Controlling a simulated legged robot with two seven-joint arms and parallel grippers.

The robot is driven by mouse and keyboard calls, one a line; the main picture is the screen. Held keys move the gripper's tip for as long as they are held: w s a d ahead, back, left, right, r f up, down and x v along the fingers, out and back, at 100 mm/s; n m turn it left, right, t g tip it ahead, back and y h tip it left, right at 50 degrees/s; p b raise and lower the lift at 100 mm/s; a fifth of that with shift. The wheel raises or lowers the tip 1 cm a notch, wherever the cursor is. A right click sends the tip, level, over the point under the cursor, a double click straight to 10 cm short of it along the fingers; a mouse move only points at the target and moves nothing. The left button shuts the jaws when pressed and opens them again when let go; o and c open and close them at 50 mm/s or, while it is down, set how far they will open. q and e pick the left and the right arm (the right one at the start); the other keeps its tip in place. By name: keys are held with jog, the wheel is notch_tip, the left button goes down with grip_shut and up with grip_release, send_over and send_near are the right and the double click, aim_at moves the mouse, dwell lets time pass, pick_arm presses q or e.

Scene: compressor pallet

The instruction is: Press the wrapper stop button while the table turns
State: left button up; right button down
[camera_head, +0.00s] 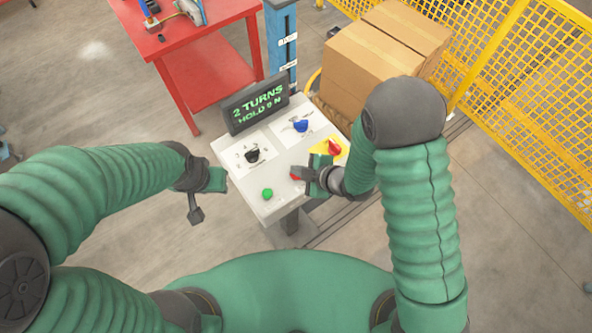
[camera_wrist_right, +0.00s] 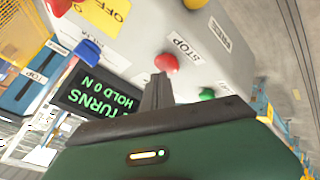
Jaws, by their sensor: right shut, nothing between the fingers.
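The red stop button (camera_head: 294,176) shows partly beside my right gripper on the white control panel (camera_head: 232,160). In the right wrist view the red stop button (camera_wrist_right: 166,62) sits beside a STOP label. My right gripper (camera_head: 303,174) is shut and empty; its tips (camera_wrist_right: 157,82) are right at the button. I cannot tell whether they touch it. The display (camera_head: 258,105) shows "2 TURNS" and a HOLD line, which reads 0 N in the wrist view. My left gripper (camera_head: 196,211) hangs off the panel's left edge, its jaws unclear. The turning table is not identifiable.
The panel also has a green button (camera_head: 267,194), a black knob (camera_head: 252,155), a blue knob (camera_head: 300,125) and a red switch (camera_head: 334,147) on a yellow plate. Cardboard boxes (camera_head: 372,58), a yellow fence (camera_head: 530,80) and a red table (camera_head: 212,75) stand behind.

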jog(key=shift+d+r, duration=0.3)
jog(key=shift+r, duration=0.2)
notch_tip(320, 180, up, 5)
jog(key=p, duration=0.4)
jog(key=shift+r+p, duration=0.1)
jog(key=shift+p, duration=0.2)
dwell(0.3)
